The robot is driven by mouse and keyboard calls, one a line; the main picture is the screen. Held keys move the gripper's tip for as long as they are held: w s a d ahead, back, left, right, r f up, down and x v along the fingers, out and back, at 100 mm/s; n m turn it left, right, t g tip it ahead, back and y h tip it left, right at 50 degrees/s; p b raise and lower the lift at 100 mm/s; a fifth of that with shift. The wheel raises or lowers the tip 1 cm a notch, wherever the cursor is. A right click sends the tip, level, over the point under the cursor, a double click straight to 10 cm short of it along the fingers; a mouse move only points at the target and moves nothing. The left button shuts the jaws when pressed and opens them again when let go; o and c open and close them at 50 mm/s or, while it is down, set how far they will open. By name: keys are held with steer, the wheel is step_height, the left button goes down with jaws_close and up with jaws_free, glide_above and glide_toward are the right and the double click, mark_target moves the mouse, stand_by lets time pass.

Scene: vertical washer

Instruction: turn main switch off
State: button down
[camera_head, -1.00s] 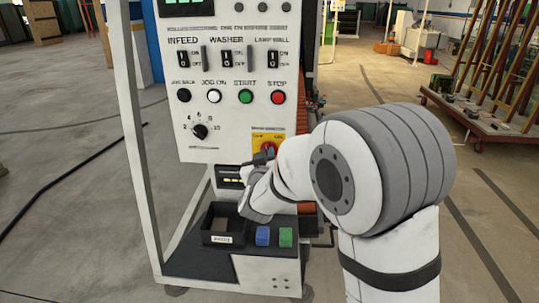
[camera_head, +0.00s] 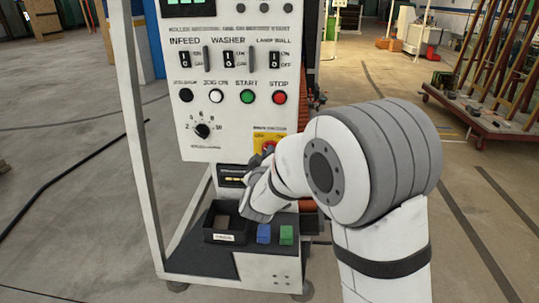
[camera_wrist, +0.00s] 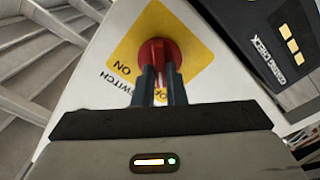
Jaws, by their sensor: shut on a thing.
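The main switch is a red knob (camera_wrist: 159,54) on a yellow plate (camera_wrist: 195,48) in the wrist view. Its yellow plate also shows low on the right of the white panel in the head view (camera_head: 262,135). My gripper (camera_wrist: 158,75) has its two dark fingers close together on the red knob's grip. In the head view, my gripper (camera_head: 267,158) reaches the switch from below and hides part of it. The "ON" lettering shows left of the knob in the wrist view. The "OFF" lettering and the knob's exact angle are partly hidden by the fingers.
The panel above carries infeed, washer and lamp switches, a green start button (camera_head: 247,97), a red stop button (camera_head: 279,98) and a dial (camera_head: 202,131). Below stand a black bin (camera_head: 211,236), a blue block (camera_head: 264,233) and a green block (camera_head: 287,234). Floor to the left is mostly clear.

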steer(key=shift+f, duration=0.15)
steer(key=c, duration=1.5)
jaws_free()
steer(key=shift+s, duration=0.1)
steer(key=s+b, duration=0.1)
steer(key=s, duration=0.6)
steer(key=shift+s+a, duration=0.15)
steer(key=shift+s, duration=0.2)
